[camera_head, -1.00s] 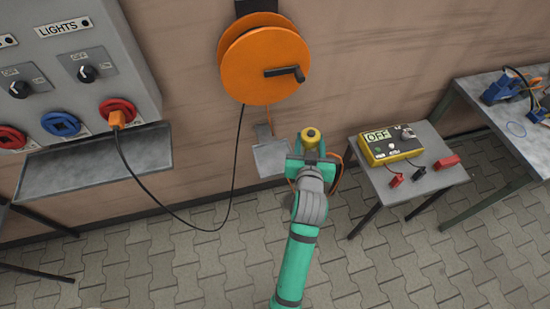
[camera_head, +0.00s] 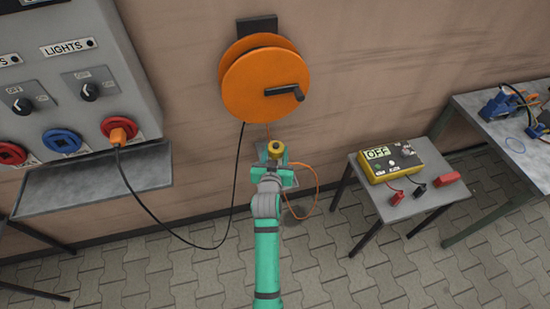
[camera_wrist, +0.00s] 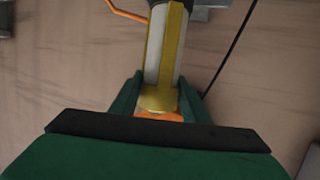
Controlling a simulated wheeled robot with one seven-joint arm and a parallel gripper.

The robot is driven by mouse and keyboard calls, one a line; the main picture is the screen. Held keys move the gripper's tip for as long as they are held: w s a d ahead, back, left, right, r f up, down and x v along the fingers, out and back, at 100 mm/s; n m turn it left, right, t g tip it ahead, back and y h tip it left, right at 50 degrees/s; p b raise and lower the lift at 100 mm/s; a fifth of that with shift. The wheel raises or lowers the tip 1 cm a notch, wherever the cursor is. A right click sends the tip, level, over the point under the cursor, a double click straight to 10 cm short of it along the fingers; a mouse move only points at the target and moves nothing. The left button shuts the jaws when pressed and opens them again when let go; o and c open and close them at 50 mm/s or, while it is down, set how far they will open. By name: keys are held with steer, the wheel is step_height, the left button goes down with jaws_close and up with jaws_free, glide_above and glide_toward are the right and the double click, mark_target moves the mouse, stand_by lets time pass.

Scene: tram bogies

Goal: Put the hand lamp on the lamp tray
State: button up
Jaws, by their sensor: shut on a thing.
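The hand lamp (camera_head: 276,149) is yellow, with an orange cord looping out to its right. My gripper (camera_head: 272,164) is shut on it, below the orange reel. In the wrist view the yellow and pale lamp body (camera_wrist: 165,50) stands between the two green fingers (camera_wrist: 160,100), with an orange part at its base. The grey lamp tray (camera_head: 262,151) on the wall is mostly hidden behind the lamp and gripper. Whether the lamp touches the tray cannot be told.
The orange cable reel (camera_head: 265,88) with its crank hangs above. A black cable (camera_head: 236,180) droops left to the grey socket cabinet (camera_head: 75,75). A yellow meter (camera_head: 392,163) stands on a small table (camera_head: 425,205) at the right. The paved floor in front is clear.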

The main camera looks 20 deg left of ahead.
steer(key=shift+w+a+f, duration=0.1)
steer(key=shift+a+f, duration=0.05)
steer(key=shift+a, duration=0.05)
steer(key=shift+f, duration=1.65)
steer(key=o, duration=1.2)
steer(key=shift+f, duration=0.15)
